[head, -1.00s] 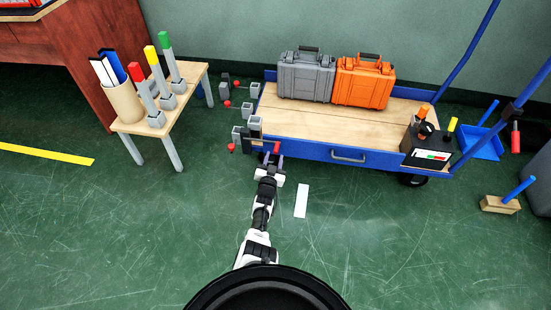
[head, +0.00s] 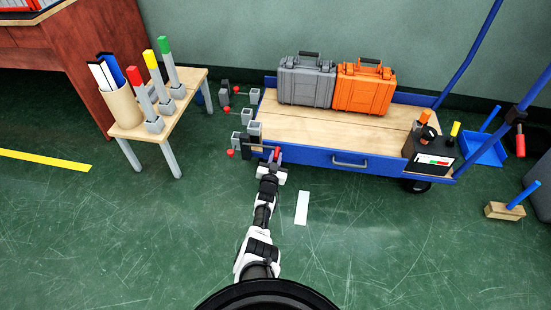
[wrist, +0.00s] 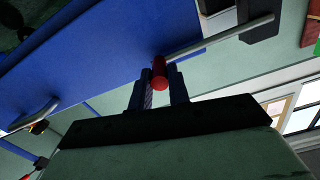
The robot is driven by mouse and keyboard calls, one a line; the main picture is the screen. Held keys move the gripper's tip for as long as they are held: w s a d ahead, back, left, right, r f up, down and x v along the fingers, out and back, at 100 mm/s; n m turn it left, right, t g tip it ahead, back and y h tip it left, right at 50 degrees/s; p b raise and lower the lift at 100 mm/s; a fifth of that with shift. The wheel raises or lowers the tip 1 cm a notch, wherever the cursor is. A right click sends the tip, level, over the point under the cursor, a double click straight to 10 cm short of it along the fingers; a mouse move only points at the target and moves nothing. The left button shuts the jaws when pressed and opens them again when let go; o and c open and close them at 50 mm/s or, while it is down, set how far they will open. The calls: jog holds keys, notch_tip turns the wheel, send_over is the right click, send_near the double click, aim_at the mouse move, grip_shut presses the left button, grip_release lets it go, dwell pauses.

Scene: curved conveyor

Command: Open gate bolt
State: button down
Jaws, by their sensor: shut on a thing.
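The gate bolt shows in the wrist view as a thin grey rod (wrist: 215,38) with a red handle (wrist: 159,74). The rod runs right toward a dark bracket (wrist: 260,20). My gripper (wrist: 160,80) has its two dark fingers on either side of the red handle and is shut on it. In the head view my gripper (head: 275,160) is at the near left corner of the blue cart (head: 318,158), with the red handle (head: 277,153) just showing between the fingers. The far ends of the fingers are partly hidden.
Grey brackets with red knobs (head: 230,153) stand out from the cart's left end, close left of my gripper. A wooden stand (head: 190,90) is further left. Grey (head: 306,82) and orange (head: 364,88) cases sit on the cart.

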jog(key=d, duration=0.2)
jog(key=s+d, duration=0.1)
jog(key=shift+d, duration=0.4)
jog(key=c, duration=1.3)
grip_release()
